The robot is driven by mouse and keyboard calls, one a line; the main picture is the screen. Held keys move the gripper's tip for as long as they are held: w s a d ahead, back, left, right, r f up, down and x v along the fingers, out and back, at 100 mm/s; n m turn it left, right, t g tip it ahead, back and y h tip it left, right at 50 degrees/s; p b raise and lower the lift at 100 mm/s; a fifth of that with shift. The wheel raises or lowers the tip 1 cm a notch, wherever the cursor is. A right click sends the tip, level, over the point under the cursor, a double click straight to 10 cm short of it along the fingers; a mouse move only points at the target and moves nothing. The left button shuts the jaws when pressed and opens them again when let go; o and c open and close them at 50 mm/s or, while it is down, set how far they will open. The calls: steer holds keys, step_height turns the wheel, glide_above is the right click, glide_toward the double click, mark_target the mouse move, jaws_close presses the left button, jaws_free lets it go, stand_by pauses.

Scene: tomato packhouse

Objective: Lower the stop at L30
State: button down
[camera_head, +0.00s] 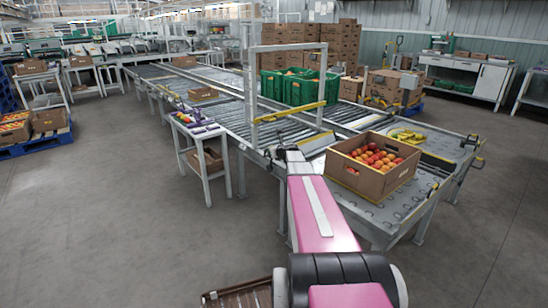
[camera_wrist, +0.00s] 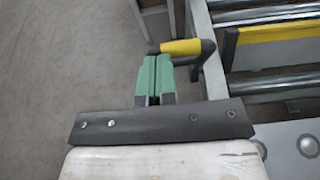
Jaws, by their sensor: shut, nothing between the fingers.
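My gripper (camera_wrist: 157,72) has its green fingers shut together with nothing between them. In the wrist view, a handle with a yellow grip (camera_wrist: 181,47) and dark ends lies crosswise just beyond the fingertips. I cannot tell whether they touch. A yellow-faced bar (camera_wrist: 275,32) lies to the right of the handle, by the rollers. In the head view, a yellow bar (camera_head: 290,113) crosses the conveyor at a grey upright frame (camera_head: 252,75), and my arm's end is just in front of it. No L30 label is readable, and my fingers cannot be made out there.
A cardboard box of tomatoes (camera_head: 372,183) stands on the ball-top table (camera_head: 412,208) right of my arm. Green crates (camera_head: 300,90) stand on the conveyor behind the bar. A small side table (camera_head: 203,135) stands to the left. The floor at left is open.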

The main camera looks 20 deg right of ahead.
steer(key=w+a+f+g, duration=0.1)
steer(key=w+a+g, duration=0.1)
steer(key=w, duration=0.6)
steer(key=w+a+f+g+h, duration=0.1)
steer(key=w+a, duration=0.3)
steer(key=w, duration=0.5)
steer(key=shift+w+a+g+h, duration=0.15)
steer(key=shift+g+h, duration=0.15)
steer(key=shift+g, duration=0.4)
steer(key=shift+w+f, duration=0.1)
steer(key=shift+w, duration=0.05)
